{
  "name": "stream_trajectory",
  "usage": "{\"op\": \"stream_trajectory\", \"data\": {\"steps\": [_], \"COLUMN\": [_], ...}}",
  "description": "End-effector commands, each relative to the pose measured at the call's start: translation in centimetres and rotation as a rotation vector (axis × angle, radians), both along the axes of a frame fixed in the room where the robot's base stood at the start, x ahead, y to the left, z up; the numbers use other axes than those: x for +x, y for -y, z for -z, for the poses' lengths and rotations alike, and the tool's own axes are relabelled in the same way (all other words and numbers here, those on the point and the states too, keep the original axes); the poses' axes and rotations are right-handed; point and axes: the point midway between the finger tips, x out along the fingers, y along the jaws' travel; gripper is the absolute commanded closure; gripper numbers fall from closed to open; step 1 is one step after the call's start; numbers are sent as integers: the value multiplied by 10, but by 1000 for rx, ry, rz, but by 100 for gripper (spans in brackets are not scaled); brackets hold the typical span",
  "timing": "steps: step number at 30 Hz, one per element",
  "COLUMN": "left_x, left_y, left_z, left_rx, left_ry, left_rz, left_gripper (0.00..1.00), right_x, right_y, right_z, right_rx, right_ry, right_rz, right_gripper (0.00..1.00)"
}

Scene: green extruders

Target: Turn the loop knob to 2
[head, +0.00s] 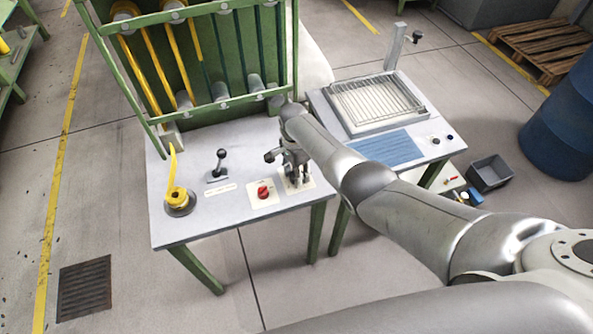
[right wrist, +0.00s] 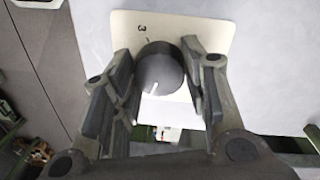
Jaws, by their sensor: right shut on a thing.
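The loop knob (right wrist: 160,72) is a round grey knob on a cream plate (right wrist: 205,27), seen in the right wrist view. A "3" is printed on the plate above it; other numbers are not visible. A small white mark shows near the knob's lower edge. My right gripper (right wrist: 160,85) is shut on the knob, one finger on its left and one on its right. In the head view my right gripper (head: 296,176) points down over the cream plate (head: 306,184) at the table's front right, and it hides the knob. My left gripper is not in view.
A red knob (head: 263,191) on its own plate sits just left of the gripper. The green frame (head: 230,108) rises behind. A second table with a wire-rack tray (head: 376,104) stands right.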

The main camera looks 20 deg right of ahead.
Motion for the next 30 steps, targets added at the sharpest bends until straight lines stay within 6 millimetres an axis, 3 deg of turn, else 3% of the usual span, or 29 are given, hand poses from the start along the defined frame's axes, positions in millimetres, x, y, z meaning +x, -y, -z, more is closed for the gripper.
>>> {"op": "stream_trajectory", "data": {"steps": [18,30], "left_x": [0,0], "left_y": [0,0], "left_z": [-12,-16], "left_rx": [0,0], "left_ry": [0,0], "left_rz": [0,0], "left_gripper": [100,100], "right_x": [0,0], "right_y": [1,2], "right_z": [-1,-1], "right_rx": [0,0], "right_ry": [0,2], "right_rz": [578,839], "right_gripper": [83,83]}}
